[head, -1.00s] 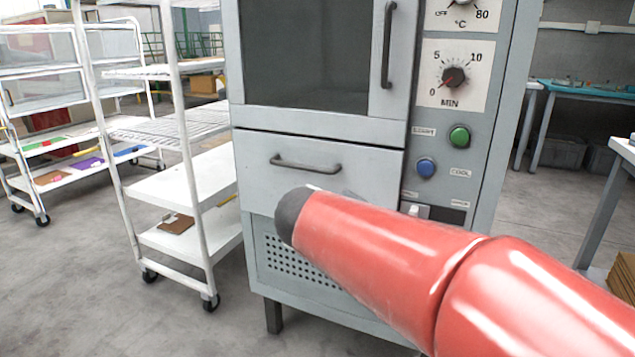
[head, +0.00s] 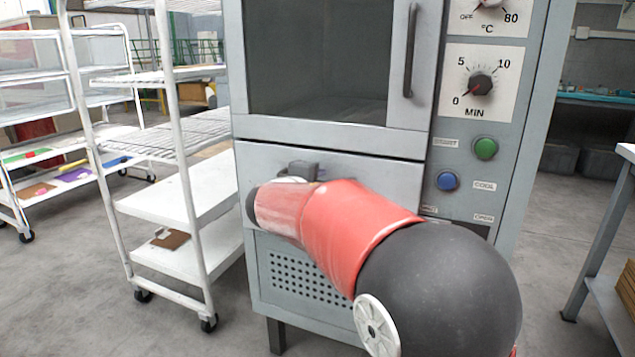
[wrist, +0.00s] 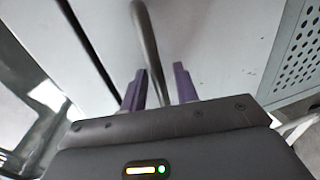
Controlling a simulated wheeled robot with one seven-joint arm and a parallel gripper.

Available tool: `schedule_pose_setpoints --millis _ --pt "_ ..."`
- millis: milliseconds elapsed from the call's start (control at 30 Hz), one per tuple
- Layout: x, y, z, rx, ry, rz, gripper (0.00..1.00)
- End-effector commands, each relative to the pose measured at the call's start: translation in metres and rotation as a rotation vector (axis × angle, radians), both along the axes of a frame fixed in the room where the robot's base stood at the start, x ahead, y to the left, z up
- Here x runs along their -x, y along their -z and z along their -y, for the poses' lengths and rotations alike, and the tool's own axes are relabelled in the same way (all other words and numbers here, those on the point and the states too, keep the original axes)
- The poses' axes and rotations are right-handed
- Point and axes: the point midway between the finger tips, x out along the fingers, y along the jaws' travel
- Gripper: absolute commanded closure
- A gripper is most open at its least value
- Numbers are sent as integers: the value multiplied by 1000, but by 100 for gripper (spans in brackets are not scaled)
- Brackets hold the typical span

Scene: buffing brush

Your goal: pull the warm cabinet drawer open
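The warm cabinet's drawer front (head: 395,182) is a pale grey panel below the glass door; it looks flush with the cabinet. It also fills much of the wrist view (wrist: 225,45). My gripper (head: 298,169) is at the drawer front in the head view, mostly behind my red arm. In the wrist view, the two purple fingers of my gripper (wrist: 159,70) are apart. The dark bar handle (wrist: 146,38) runs between them, closer to the left finger. I cannot tell whether a finger touches it.
The upper door has a vertical handle (head: 410,50). A green button (head: 485,148) and a blue button (head: 447,181) sit right of the drawer. A white shelf cart (head: 180,200) stands close on the left, and a table (head: 610,220) on the right. Grey floor lies between.

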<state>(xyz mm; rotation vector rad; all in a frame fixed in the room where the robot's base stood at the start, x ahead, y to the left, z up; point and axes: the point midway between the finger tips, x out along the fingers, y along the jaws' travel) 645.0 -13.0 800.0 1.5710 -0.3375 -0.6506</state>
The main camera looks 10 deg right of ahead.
Motion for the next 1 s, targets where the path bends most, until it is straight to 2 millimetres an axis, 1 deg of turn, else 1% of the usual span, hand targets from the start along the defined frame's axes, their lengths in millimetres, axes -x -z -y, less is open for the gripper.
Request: schedule_pose_setpoints --millis 267,400,500,833,1000 --pt "-2 0 1 1 0 1 70" --pt "-1 0 1 0 0 0 88" --pt "-1 0 1 0 0 0 100" --pt "0 1 0 0 0 0 100" --pt "10 3 -7 0 -1 1 100"
